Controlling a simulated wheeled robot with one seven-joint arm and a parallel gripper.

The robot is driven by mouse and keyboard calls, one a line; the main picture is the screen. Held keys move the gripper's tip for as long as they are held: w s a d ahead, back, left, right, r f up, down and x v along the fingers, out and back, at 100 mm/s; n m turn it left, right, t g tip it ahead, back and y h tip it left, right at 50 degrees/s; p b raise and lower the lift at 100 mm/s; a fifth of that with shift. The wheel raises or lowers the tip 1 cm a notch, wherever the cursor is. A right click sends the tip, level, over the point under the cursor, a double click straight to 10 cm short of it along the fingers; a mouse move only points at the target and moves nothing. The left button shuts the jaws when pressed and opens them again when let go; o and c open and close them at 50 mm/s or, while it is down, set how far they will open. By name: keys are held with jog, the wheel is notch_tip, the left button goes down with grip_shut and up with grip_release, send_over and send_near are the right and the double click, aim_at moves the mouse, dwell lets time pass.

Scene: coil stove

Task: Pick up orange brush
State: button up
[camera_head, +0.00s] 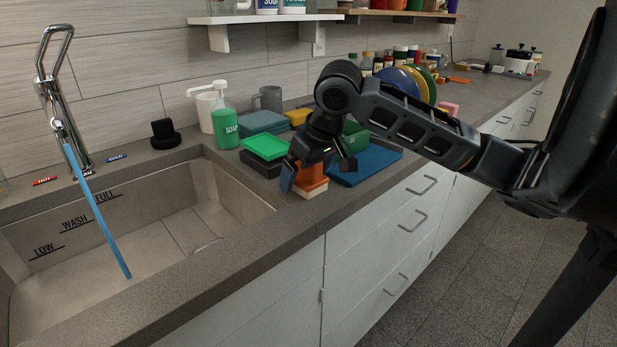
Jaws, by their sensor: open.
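The orange brush (312,183) stands on the counter right of the sink, with a pale base that looks like its bristles. My gripper (318,171) is right above it, pointing down, with its two fingers spread apart. One finger shows left of the brush and the other to its right. I cannot tell whether either finger touches the brush. The gripper hides the brush's upper part.
A sink (140,225) with a running blue stream lies to the left. A green sponge-like block (264,147) on a dark tray, a green soap bottle (225,128) and a blue mat (372,166) are close by. Plates stand behind my arm. Shelves hang above.

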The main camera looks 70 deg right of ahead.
jog(key=shift+c, duration=0.5)
jog(key=c, duration=1.1)
jog(key=shift+o, duration=0.2)
jog(key=shift+r, duration=0.1)
jog(key=shift+r, duration=0.35)
jog(key=r, duration=0.3)
jog(key=shift+s+d+r, duration=0.25)
jog(key=shift+s+r, duration=0.05)
jog(key=shift+r, duration=0.1)
jog(key=s+d+r, duration=0.6)
jog(key=s+d, duration=0.1)
jog(key=s, duration=0.1)
jog(key=shift+s+r, duration=0.2)
